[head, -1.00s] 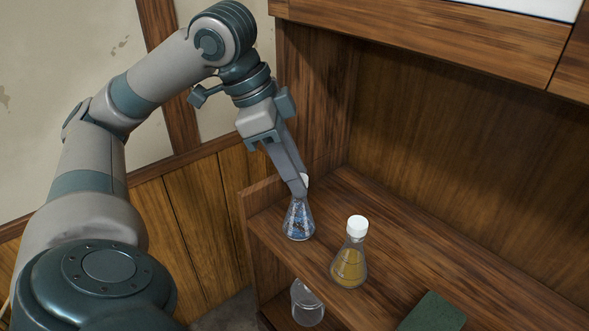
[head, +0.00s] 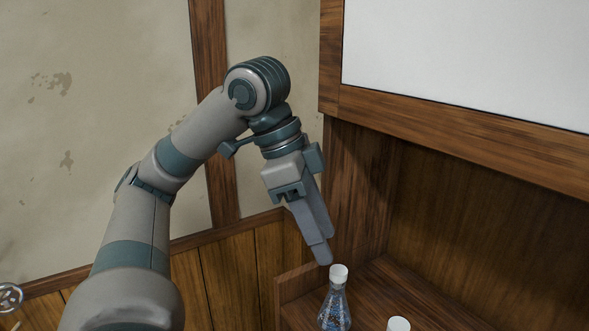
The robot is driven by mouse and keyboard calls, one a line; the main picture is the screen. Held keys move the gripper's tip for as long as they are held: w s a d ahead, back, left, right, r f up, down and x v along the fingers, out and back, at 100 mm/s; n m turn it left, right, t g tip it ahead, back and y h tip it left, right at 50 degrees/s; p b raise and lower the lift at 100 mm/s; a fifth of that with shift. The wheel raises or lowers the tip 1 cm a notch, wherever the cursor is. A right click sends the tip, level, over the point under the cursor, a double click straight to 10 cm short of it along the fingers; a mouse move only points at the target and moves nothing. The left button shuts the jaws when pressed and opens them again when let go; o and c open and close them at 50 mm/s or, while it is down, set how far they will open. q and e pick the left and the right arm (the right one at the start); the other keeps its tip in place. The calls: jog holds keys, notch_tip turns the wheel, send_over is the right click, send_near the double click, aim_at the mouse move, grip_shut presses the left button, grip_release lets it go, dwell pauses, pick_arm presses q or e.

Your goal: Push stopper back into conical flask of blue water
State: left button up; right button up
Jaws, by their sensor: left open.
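The conical flask of blue water (head: 335,309) stands upright on the wooden shelf at the bottom of the head view, its base close to the picture's lower edge. A white stopper (head: 338,273) sits at the top of its neck; how deep it is seated I cannot tell. My left gripper (head: 322,254) is open and empty, pointing down, with its fingertips just above and slightly left of the stopper. The fingers look apart from the stopper. My right gripper is out of view.
A second white stopper (head: 398,324) shows at the bottom edge, right of the blue flask. The wooden shelf (head: 385,280) has a side wall on the left and a back panel. A wooden beam and white panel (head: 465,60) overhang at the upper right.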

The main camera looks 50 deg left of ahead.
pick_arm(q)
jog(key=p+v, duration=0.1)
jog(key=v, duration=1)
jog(key=shift+p, duration=0.4)
jog(key=shift+s, duration=0.1)
